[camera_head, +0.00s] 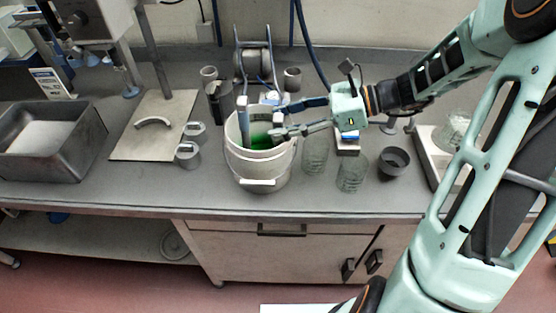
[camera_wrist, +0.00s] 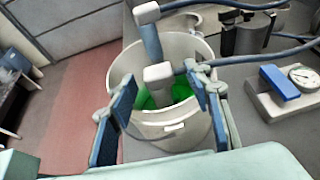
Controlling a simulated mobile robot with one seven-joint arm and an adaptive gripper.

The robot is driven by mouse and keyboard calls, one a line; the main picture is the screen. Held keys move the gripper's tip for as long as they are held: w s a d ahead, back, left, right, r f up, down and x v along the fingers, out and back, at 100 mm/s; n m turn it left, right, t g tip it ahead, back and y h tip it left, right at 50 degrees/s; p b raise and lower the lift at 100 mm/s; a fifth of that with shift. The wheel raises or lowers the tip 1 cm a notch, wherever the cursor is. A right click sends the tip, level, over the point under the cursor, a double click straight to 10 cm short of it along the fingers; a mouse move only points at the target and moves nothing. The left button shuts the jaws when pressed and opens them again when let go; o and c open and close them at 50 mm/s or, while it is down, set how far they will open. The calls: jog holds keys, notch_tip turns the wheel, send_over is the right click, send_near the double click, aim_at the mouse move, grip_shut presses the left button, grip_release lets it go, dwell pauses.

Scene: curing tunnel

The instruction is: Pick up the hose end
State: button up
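A white bucket (camera_head: 259,165) with green liquid stands on the bench; it also shows in the wrist view (camera_wrist: 170,130). Two pale grey caps stand at its mouth, one (camera_head: 242,103) on a blue-grey tube leaning in the bucket, the other (camera_wrist: 158,73) nearer my wrist camera. I cannot tell for sure which is the hose end. My gripper (camera_head: 279,121) reaches over the bucket's right rim. In the wrist view my gripper (camera_wrist: 160,82) is open, its blue-padded fingers either side of the nearer cap, with no clear contact. The tube's lower part is hidden in the bucket.
A hose reel (camera_head: 252,62) stands behind the bucket. Glass jars (camera_head: 315,155) and a dark cup (camera_head: 394,162) stand to its right, small grey cups (camera_head: 188,155) to its left. A gauge block (camera_wrist: 285,95) sits at right in the wrist view.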

grip_shut()
jog(key=shift+r, duration=0.1)
dwell(0.3)
notch_tip(320, 180, up, 24)
jog(key=p, duration=0.8)
jog(key=shift+p, duration=0.3)
